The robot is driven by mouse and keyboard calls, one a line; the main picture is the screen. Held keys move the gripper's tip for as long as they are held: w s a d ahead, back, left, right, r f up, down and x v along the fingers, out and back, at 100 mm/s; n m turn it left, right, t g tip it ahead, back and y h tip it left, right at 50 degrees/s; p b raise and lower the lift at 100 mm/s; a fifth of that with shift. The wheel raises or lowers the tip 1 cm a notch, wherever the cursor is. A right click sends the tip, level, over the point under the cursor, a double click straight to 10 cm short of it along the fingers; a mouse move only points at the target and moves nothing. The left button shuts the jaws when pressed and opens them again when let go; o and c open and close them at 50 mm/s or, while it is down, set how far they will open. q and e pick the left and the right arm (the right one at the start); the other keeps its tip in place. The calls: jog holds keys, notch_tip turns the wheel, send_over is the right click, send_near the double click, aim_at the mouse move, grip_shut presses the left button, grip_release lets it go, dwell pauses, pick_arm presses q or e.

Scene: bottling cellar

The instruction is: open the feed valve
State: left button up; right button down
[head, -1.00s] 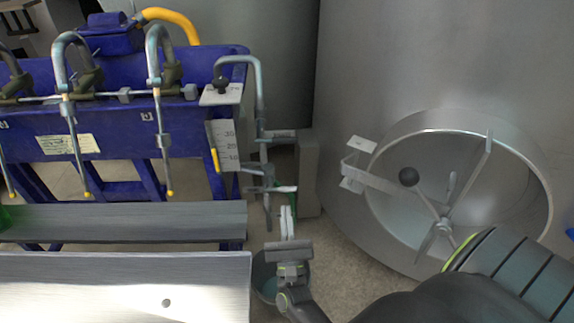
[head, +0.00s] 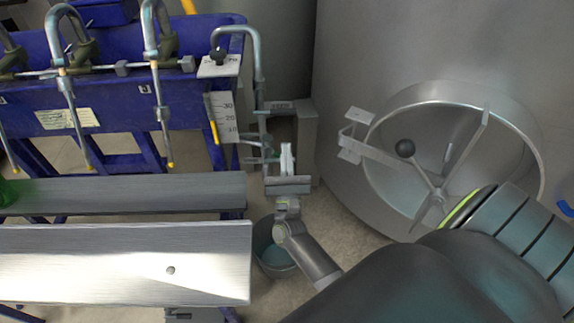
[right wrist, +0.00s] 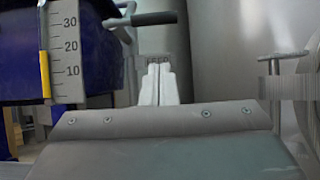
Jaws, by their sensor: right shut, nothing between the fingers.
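A lever with a dark grip (right wrist: 154,18) sticks out to the right from the pipework there. My right gripper (head: 287,158) is shut and empty, in front of the post and pipework. Its pale fingers (right wrist: 158,84) stand together below the lever, apart from it in the right wrist view. My gripper partly hides the valve in the head view. My left gripper is out of view.
The blue filler (head: 110,108) with curved spouts and a level scale (head: 224,116) stands left. A metal bench (head: 110,255) fills the lower left. A bucket (head: 272,252) stands on the floor below my right wrist. The steel tank's round hatch (head: 445,165) is right.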

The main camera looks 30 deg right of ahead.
notch_tip(320, 180, up, 5)
jog(key=w+d+p, duration=0.1)
jog(key=w+p, duration=0.1)
jog(key=p, duration=0.1)
jog(key=shift+w+d+r, duration=0.2)
jog(key=shift+w+d, duration=0.1)
